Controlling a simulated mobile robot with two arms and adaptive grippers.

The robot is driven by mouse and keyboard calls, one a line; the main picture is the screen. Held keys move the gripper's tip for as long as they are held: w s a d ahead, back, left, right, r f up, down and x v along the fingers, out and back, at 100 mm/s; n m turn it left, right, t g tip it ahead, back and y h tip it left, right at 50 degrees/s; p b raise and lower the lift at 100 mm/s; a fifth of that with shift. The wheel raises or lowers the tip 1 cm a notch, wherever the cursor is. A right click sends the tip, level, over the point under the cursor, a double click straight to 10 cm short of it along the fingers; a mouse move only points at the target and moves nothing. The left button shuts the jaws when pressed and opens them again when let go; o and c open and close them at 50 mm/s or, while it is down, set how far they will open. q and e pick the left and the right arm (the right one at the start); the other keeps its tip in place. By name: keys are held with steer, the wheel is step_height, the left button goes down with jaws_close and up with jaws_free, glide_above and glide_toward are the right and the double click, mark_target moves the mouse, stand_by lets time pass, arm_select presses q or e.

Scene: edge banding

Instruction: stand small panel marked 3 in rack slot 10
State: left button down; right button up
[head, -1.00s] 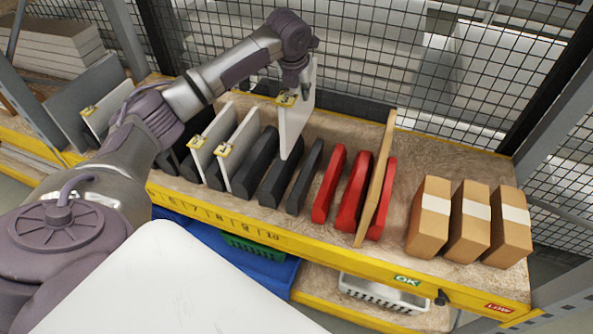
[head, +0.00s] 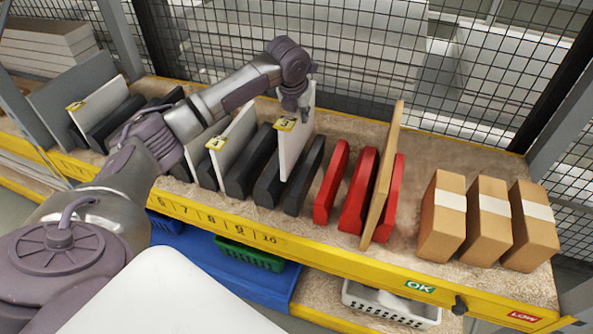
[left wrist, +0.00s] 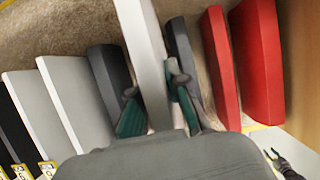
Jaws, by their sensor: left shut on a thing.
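The small white panel (head: 293,148) stands upright in my left gripper (head: 303,103), which is shut on its upper part. Its yellow tag (head: 285,124) faces the front; the digit is too small to read surely. In the left wrist view, the fingers (left wrist: 160,105) grip both sides of the panel (left wrist: 143,40). A dark forked shape at that view's lower right may be my right gripper (left wrist: 280,162).
White panels with yellow tags (head: 235,140) stand left of the held one. Red pieces (head: 330,182) and a wooden board (head: 382,175) stand to the right, then several cardboard boxes (head: 442,215). A wire mesh (head: 400,60) closes the back.

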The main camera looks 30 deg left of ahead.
mark_target(300, 139)
arm_select(q)
step_height(300, 139, down, 5)
steer(key=shift+a+f+p, duration=0.1)
steer(key=shift+p, duration=0.35)
steer(key=shift+f+p, duration=0.3)
steer(key=shift+f, duration=1.55)
steer(key=c, duration=1.2)
jaws_free()
steer(key=shift+o, duration=0.2)
arm_select(e)
steer(key=shift+s+r, duration=0.2)
steer(key=shift+r, duration=0.65)
arm_select(q)
steer(key=b+v, duration=0.1)
steer(key=v, duration=1)
steer(key=shift+s+r, duration=0.15)
steer(key=shift+r, duration=0.05)
steer(key=shift+s+r, duration=0.15)
steer(key=shift+r, duration=0.1)
arm_select(e)
steer(key=shift+a+f, duration=0.15)
steer(key=shift+f, duration=0.4)
